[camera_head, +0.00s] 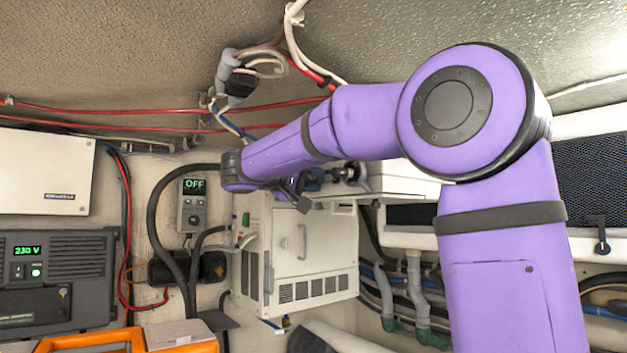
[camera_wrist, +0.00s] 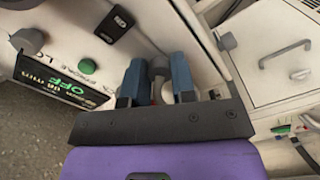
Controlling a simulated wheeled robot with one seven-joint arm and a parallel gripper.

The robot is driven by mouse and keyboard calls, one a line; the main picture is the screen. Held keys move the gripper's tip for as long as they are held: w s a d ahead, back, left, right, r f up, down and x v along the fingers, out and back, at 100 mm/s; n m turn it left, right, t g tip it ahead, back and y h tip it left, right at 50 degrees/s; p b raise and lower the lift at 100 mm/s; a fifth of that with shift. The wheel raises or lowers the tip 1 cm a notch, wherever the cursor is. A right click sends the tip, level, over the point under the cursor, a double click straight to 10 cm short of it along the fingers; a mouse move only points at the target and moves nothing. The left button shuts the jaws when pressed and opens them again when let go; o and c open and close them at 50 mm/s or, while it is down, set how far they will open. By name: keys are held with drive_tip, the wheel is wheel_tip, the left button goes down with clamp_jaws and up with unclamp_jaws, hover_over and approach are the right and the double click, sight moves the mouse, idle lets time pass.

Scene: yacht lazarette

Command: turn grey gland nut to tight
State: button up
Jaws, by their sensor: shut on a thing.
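In the wrist view my gripper (camera_wrist: 158,76) has its two blue fingers closed on the sides of a small grey nut (camera_wrist: 158,66), which I take to be the gland nut. The nut sits at the edge of a pale panel, with a whitish part just below it between the fingers. In the head view my gripper (camera_head: 317,180) is small and partly hidden near dark fittings under the white housing. The nut cannot be made out clearly there. No mark showing how tight it is can be read.
Beside the fingers in the wrist view are a green knob (camera_wrist: 87,67), an OFF display (camera_wrist: 58,84) and a black switch (camera_wrist: 115,25). A white cabinet (camera_head: 304,250) with a handle stands below my gripper. Cables and hoses (camera_head: 170,230) run along the wall.

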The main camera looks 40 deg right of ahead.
drive_tip(key=m, duration=0.4)
drive_tip(key=shift+f+m, duration=0.15)
drive_tip(key=shift+m, duration=0.15)
drive_tip(key=m, duration=0.4)
drive_tip(key=shift+m, duration=0.3)
drive_tip(key=o, duration=0.9)
drive_tip(key=a, duration=1)
drive_tip(key=shift+s+a, duration=0.15)
drive_tip(key=shift+a, duration=0.25)
